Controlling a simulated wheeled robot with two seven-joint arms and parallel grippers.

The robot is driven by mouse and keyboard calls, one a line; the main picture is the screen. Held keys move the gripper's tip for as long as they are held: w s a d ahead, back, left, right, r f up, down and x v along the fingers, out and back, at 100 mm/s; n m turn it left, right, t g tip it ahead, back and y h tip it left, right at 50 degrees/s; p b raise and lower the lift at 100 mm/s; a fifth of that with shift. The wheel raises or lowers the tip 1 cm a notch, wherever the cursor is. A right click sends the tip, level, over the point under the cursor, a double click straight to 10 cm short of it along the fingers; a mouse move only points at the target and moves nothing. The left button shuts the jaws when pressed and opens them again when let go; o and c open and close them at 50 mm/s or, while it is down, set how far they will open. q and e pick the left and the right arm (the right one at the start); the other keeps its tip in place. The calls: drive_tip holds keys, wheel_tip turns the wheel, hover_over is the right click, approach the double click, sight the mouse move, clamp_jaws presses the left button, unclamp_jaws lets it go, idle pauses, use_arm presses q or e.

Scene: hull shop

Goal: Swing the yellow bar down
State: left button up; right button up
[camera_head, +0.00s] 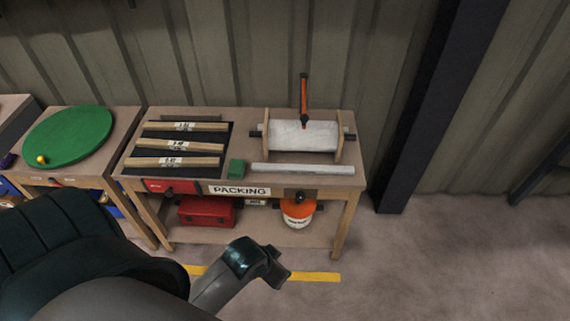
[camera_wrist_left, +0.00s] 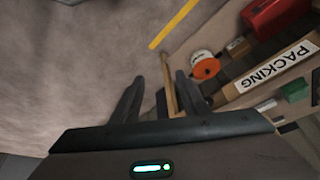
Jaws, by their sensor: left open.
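I see no bar that is clearly yellow on the bench. An orange-red lever (camera_head: 304,98) with dark ends stands upright at a white roller (camera_head: 303,135) held between two wooden side plates, at the back right of the packing bench. In the wrist view my left gripper (camera_wrist_left: 160,88) is open and empty, its two dark fingers apart, with a bench leg showing beyond them. In the head view my left arm reaches in low, in front of the bench, well below the lever; its fingers are not clear there. The lever is not in the wrist view. My right gripper is not in view.
The packing bench (camera_head: 245,176) carries wooden strips (camera_head: 180,146) on a dark mat, a green block (camera_head: 236,168) and a pale bar (camera_head: 302,169). A red box (camera_head: 206,211) and an orange-topped tub (camera_head: 298,212) sit below. A dark post (camera_head: 425,115) stands to the right.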

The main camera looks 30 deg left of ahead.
use_arm(q)
drive_tip(key=w+a+r+t, duration=0.25)
drive_tip(key=w+r, duration=0.55)
drive_tip(key=r, duration=0.7)
drive_tip(key=w+a+r+t, duration=0.25)
drive_tip(key=w+r, duration=0.55)
drive_tip(key=r, duration=0.7)
drive_tip(key=w+a+r+t, duration=0.25)
drive_tip(key=w+r, duration=0.55)
drive_tip(key=r, duration=0.7)
drive_tip(key=s+a+r+n+t+y, duration=0.1)
drive_tip(key=s+a+r+t, duration=0.1)
drive_tip(key=r, duration=0.9)
drive_tip(key=s+a+r+n+t+y, duration=0.1)
drive_tip(key=s+a+r, duration=0.2)
drive_tip(key=r, duration=0.9)
drive_tip(key=s+a+r+n+t+y, duration=0.1)
drive_tip(key=s+r, duration=0.4)
drive_tip(key=r, duration=0.6)
drive_tip(key=shift+s+a+r+n+t, duration=0.2)
drive_tip(key=shift+a+n+t, duration=0.1)
drive_tip(key=shift+a+t, duration=0.65)
drive_tip(key=shift+w+p, duration=0.2)
drive_tip(key=shift+p, duration=0.15)
drive_tip(key=w+a+p, duration=0.3)
drive_tip(key=w+p, duration=0.8)
drive_tip(key=w, duration=0.6)
